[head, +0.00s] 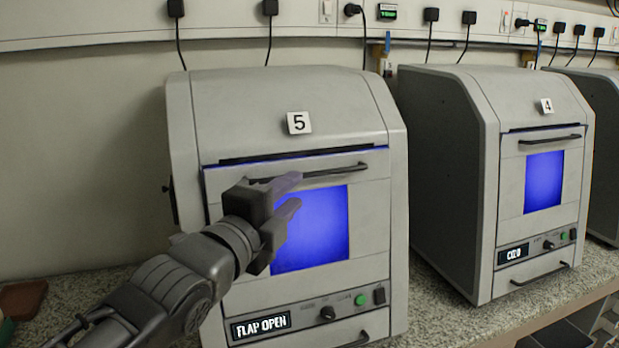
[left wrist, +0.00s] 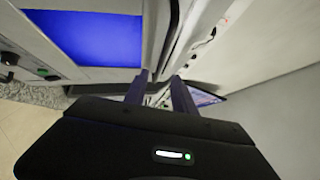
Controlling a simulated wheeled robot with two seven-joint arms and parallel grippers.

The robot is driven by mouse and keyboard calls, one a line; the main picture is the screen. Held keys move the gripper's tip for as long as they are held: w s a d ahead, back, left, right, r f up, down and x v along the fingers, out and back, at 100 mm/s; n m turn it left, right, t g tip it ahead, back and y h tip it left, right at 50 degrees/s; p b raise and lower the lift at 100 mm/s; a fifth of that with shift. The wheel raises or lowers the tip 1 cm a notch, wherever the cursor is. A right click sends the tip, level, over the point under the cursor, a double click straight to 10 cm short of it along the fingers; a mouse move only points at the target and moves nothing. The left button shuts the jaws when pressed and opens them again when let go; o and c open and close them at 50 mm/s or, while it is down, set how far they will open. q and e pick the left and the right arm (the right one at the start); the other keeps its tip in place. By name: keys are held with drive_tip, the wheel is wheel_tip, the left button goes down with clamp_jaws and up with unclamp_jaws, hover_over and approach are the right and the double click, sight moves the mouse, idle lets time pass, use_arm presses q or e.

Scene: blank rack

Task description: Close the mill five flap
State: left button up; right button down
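Mill five (head: 250,112) stands on the bench with a "5" label, and its display (head: 260,326) reads "FLAP OPEN". Its flap (head: 372,215) stands nearly upright, with a blue window (head: 325,235) and a dark bar handle (head: 345,172) near the top. A dark slot with a thin blue glow runs along the flap's top edge. My left gripper (head: 292,195) is in front of the flap's left part, just below the handle, fingers apart. In the left wrist view the fingers (left wrist: 160,92) are apart with nothing clearly between them. Contact cannot be told. My right gripper is out of view.
Mill four (head: 450,95) stands to the right, its flap closed-looking, with a gap between the two mills. Another mill (head: 600,95) is cut off at the right edge. Sockets and cables line the wall rail (head: 230,28). The speckled bench (head: 425,318) is bare in front.

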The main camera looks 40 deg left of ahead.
sight(312, 176)
use_arm(q)
drive_tip(key=w, duration=0.3)
drive_tip(key=w+a+p, duration=0.1)
drive_tip(key=w, duration=0.3)
drive_tip(key=shift+w+a, duration=0.15)
drive_tip(key=shift+a, duration=0.05)
drive_tip(key=shift+c, duration=0.3)
clamp_jaws()
idle(0.9)
